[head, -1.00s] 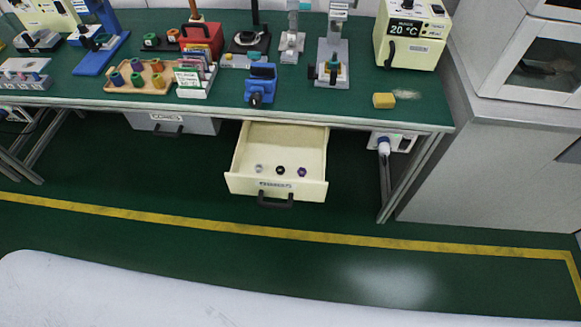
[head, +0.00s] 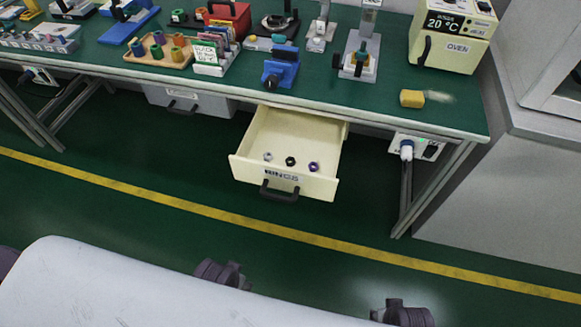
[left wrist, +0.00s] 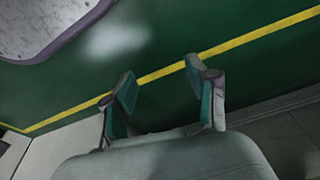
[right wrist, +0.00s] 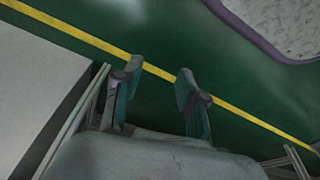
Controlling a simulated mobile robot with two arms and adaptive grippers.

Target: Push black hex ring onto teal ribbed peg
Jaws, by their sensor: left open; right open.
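The black hex ring (head: 290,161) lies in the open cream drawer (head: 243,168), between a pale grey ring (head: 267,157) and a purple ring (head: 313,166). A small teal piece (head: 361,54) stands at the grey press on the bench; it is too small to tell whether it is the ribbed peg. My left gripper (left wrist: 160,78) is open and empty above the floor in the left wrist view. My right gripper (right wrist: 158,76) is open and empty above the floor in the right wrist view. Both are away from the ring.
The drawer juts out below the bench edge. The floor before it, with its yellow line, is clear.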

